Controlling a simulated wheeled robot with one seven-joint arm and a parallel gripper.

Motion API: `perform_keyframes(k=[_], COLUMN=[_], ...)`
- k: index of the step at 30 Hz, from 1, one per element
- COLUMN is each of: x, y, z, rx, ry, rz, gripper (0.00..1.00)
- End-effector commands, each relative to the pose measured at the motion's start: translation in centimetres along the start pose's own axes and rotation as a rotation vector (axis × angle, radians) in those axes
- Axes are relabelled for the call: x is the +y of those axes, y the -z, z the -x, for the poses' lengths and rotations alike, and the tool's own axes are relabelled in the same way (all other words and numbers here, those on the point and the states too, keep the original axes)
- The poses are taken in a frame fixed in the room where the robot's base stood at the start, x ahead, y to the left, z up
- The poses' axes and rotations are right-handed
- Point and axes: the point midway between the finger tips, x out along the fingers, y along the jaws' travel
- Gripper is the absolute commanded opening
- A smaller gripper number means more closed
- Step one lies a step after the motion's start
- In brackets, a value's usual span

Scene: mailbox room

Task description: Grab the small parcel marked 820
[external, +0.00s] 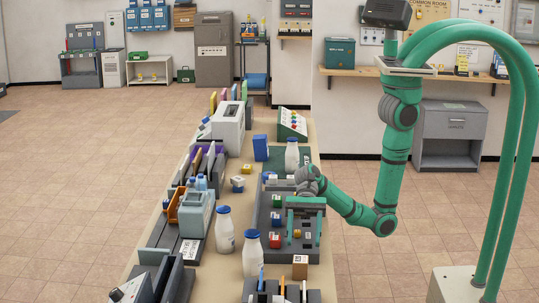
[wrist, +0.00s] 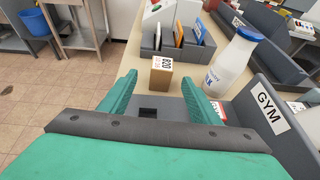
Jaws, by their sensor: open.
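The small brown parcel marked 820 (wrist: 161,76) stands upright on the table in the wrist view, its white label readable. It shows near the front of the table in the external view (external: 300,271), just beyond the end of a grey tray. My green gripper (wrist: 160,92) is open and empty. Its two fingers point towards the parcel, which appears between and just ahead of the fingertips, apart from them. In the external view my gripper (external: 304,232) is above the grey tray.
The grey tray (external: 262,240) holds several small coloured blocks. A milk bottle (wrist: 233,62) stands right of the parcel in the wrist view, beside a grey wall labelled GYM (wrist: 282,120). A grey organizer with envelopes (wrist: 150,45) is behind the parcel. Open floor lies left in that view.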

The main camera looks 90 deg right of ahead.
Motion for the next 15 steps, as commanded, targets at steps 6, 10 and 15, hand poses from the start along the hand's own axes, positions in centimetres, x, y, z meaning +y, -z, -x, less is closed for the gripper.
perform_keyframes(k=[6, 10, 15], x=[0.1, 0.1, -0.1], y=[0.0, 0.0, -0.1], z=[-3.2, -4.1, -5.4], rx=[0.001, 0.000, 0.001], ry=[-0.004, -0.003, -0.004], rz=[0.001, 0.002, 0.003], gripper=[0.57, 0.57, 0.57])
